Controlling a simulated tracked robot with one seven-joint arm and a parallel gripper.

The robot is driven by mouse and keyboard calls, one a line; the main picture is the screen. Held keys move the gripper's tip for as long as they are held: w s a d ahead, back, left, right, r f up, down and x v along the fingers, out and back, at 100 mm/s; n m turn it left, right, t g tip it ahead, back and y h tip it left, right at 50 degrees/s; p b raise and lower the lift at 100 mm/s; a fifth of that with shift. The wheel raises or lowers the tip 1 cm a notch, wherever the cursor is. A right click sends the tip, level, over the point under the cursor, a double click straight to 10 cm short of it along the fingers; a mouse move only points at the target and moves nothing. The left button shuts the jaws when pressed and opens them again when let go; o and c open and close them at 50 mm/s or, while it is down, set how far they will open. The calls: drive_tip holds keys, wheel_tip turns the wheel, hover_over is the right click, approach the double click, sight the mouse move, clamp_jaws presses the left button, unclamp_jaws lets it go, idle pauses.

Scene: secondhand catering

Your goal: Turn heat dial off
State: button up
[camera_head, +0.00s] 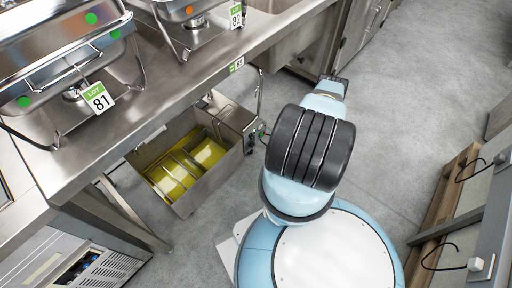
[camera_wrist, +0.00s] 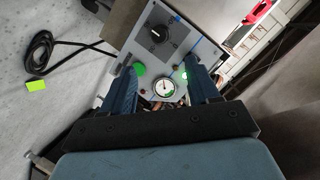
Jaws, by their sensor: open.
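In the wrist view, a black heat dial (camera_wrist: 158,34) sits on a grey metal control panel (camera_wrist: 134,48). Below it on the panel are a green round spot (camera_wrist: 138,69), a lit green lamp (camera_wrist: 183,75) and a round white gauge (camera_wrist: 163,87). The dial's setting is too small to read. My gripper (camera_wrist: 160,72) is open and empty, with its two blue fingers on either side of the gauge, short of the dial. In the head view, a steel fryer (camera_head: 183,207) with yellow oil stands under the counter; its dial face is not visible there.
A steel counter (camera_head: 185,85) overhangs the fryer and carries chafing dishes with tags. A black cable (camera_wrist: 42,45) lies at the left in the wrist view. A wooden-edged rack (camera_head: 455,185) stands at the right. The grey floor behind my arm is clear.

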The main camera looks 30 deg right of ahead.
sight(254, 145)
drive_tip(key=x, duration=1.3)
drive_tip(key=shift+c, duration=0.2)
drive_tip(key=shift+d, duration=0.1)
drive_tip(key=c, duration=1)
drive_tip(key=shift+n, duration=0.3)
drive_tip(key=shift+s+a+n+t+h, duration=0.1)
drive_tip(key=shift+n+t+h, duration=0.15)
drive_tip(key=shift+n+h, duration=0.75)
drive_tip(key=shift+a+n+t+h, duration=0.2)
drive_tip(key=shift+n+h, duration=0.3)
drive_tip(key=shift+n, duration=1)
drive_tip(key=shift+d, duration=0.1)
